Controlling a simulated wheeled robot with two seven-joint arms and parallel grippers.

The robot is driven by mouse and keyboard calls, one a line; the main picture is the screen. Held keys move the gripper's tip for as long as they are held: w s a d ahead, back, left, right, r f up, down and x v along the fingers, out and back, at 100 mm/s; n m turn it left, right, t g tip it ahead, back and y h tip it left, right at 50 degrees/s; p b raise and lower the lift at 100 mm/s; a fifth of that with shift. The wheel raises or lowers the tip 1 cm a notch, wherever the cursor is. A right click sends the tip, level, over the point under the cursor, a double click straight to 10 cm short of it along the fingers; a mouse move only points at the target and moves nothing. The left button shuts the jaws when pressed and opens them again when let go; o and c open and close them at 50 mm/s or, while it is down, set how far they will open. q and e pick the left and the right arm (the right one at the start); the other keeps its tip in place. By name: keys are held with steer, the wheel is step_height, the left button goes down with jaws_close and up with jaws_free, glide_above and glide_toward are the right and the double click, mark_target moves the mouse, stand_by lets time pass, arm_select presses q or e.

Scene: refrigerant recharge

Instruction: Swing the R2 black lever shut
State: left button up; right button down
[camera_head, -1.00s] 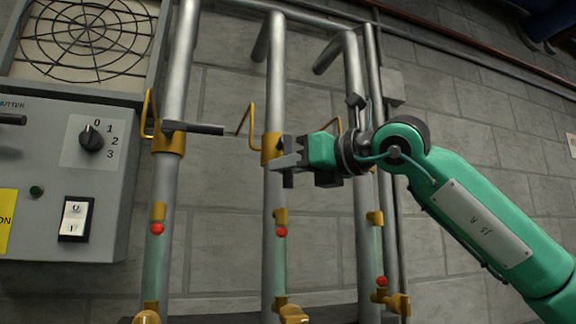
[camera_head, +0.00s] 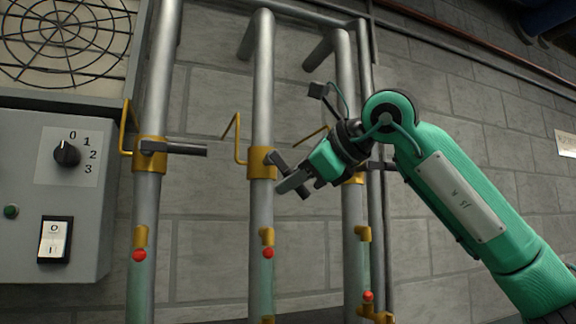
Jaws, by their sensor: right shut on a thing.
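Three upright pipes each carry a brass valve. The black lever (camera_head: 279,164) on the middle pipe's valve (camera_head: 260,166) slants down and to the right from its pivot. No R2 label is legible. My right gripper (camera_head: 296,183) reaches in from the right and is shut on this lever near its lower end. The gripper's fingers hide part of the lever. My left gripper is out of view.
The left pipe's black lever (camera_head: 180,148) sticks out level to the right. The right pipe's valve (camera_head: 354,177) is partly behind my gripper. A grey control box (camera_head: 88,205) hangs at left. Yellow bent rods (camera_head: 232,140) stand beside the valves.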

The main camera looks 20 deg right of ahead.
steer(key=r+n+h+p, duration=0.1)
steer(key=p, duration=0.1)
steer(key=d+r+n+h+p, duration=0.1)
steer(key=n+h+p, duration=0.1)
steer(key=p, duration=0.1)
steer(key=shift+d+r+h, duration=0.15)
steer(key=shift+r+h, duration=0.1)
steer(key=shift+h, duration=0.05)
steer(key=shift+d+r+n+g+h+p, duration=0.15)
steer(key=shift+r+n+h+p, duration=0.15)
steer(key=shift+n+h+p, duration=0.45)
steer(key=shift+r+n+g+h+p, duration=0.15)
steer(key=shift+r+n+h+p, duration=0.1)
steer(key=shift+n+h+p, duration=0.4)
steer(key=c, duration=1.4)
jaws_free()
steer(key=shift+w, duration=0.1)
